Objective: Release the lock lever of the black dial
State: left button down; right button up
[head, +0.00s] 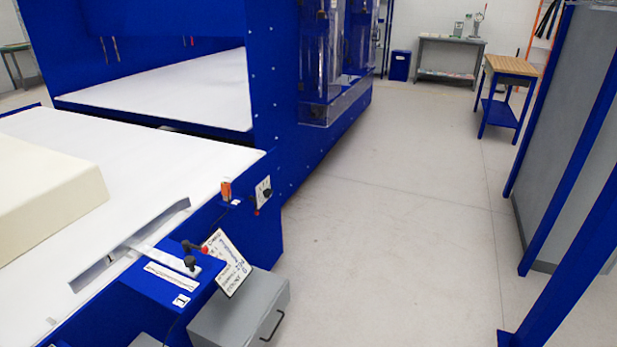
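A blue control box (165,292) sits at the front edge of a white table, in the lower left of the head view. On it is a small black knob (190,263), with a second dark knob (186,245) just behind it and a red button (205,250) beside that. A white panel (263,190) with a dark switch or dial is on the blue machine side further back. I cannot tell which of these is the black dial. A lock lever cannot be made out at this size. Neither of my grippers is in view.
A cream foam block (45,190) lies on the white table (150,150). A handwritten white sign (228,260) stands by the control box, above a grey box (240,312) with a handle. The large blue machine (277,100) rises behind. Grey floor (400,230) is free to the right.

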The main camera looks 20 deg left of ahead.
aim_at(251, 198)
jog(key=i+u, duration=0.2)
jog(key=i, duration=0.3)
jog(key=i+l+u, duration=0.15)
jog(key=i, duration=0.3)
jog(key=i+l+u, duration=0.2)
jog(key=i, duration=0.3)
jog(key=i+l+u, duration=0.15)
jog(key=i+l, duration=0.15)
jog(key=i, duration=0.15)
